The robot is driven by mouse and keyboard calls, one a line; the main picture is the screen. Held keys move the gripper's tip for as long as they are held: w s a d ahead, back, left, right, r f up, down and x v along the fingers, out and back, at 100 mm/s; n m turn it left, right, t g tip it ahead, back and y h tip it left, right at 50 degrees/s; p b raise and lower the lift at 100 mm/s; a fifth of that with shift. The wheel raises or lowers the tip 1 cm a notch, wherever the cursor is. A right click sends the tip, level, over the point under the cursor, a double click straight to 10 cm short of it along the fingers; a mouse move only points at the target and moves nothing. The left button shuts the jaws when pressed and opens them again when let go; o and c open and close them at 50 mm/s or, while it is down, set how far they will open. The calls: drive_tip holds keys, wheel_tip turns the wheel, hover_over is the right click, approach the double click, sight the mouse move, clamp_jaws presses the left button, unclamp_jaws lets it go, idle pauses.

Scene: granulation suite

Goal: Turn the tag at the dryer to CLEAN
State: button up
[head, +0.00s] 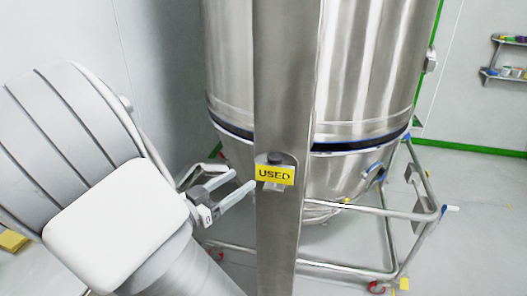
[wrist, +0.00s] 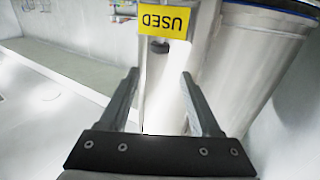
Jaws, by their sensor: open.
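The tag (head: 275,174) is a small yellow plate reading USED, mounted on the front of a vertical steel post (head: 284,90) before the dryer (head: 365,70). In the wrist view the tag (wrist: 164,21) appears upside down, beyond the fingertips. My gripper (head: 236,184) is just left of the tag in the head view, with its two fingers apart and pointing toward the post. In the wrist view my gripper (wrist: 160,78) is open, with nothing between the fingers. It appears apart from the tag.
The dryer's bowl sits on a tubular steel trolley frame (head: 345,268) with red casters. A wall shelf (head: 505,75) with small coloured items is at the far right. Grey floor (head: 470,240) at the right is clear.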

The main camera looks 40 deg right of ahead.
sight(275, 169)
drive_tip(key=b+x, duration=0.1)
drive_tip(key=x, duration=1.6)
drive_tip(key=shift+s+d, duration=0.1)
drive_tip(key=shift+d, duration=0.15)
clamp_jaws()
